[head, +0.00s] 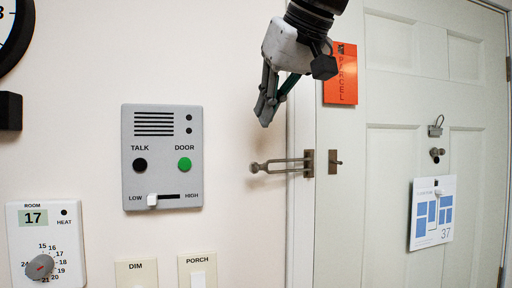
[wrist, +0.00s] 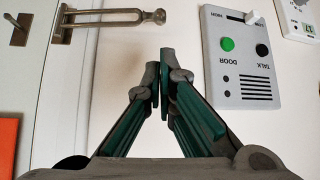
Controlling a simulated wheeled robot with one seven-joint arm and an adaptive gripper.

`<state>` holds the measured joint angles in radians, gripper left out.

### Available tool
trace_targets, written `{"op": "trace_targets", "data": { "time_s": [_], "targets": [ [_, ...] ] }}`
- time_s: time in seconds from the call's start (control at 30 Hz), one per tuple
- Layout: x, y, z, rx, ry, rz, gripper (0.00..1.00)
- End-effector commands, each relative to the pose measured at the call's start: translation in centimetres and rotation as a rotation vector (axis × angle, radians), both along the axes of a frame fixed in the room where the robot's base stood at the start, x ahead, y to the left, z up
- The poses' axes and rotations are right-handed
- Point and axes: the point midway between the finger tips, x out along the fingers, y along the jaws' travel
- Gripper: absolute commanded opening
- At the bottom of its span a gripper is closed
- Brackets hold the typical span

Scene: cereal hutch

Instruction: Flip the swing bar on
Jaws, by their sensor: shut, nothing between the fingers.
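The swing bar (head: 280,165) is a metal U-shaped bar with a knobbed end, hinged on a plate at the door frame. It points left, away from the door, over the wall. In the wrist view the swing bar (wrist: 110,17) shows at the top left. The small door-side catch (head: 335,162) sits on the door just right of the hinge plate, and the bar is not over it.
A grey intercom panel (head: 162,157) is on the wall left of the bar. An orange parcel tag (head: 342,73) hangs near the door's edge behind my wrist. A thermostat (head: 45,245) and switches (head: 198,272) are lower left. A paper notice (head: 432,212) hangs on the door.

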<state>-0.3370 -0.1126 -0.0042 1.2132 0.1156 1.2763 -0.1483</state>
Motion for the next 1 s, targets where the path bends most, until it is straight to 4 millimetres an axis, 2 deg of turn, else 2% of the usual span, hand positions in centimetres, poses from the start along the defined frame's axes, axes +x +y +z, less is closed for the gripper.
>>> {"op": "trace_targets", "data": {
  "time_s": [0.27, 0.73, 1.0],
  "targets": [
    [0.3, 0.1, -0.4, 0.000, 0.002, -0.001, 0.00],
    [4.7, 2.5, -5.6, -0.001, 0.004, -0.001, 0.00],
    [6.1, 3.2, -7.1, 0.000, 0.001, -0.001, 0.00]
  ]
}}
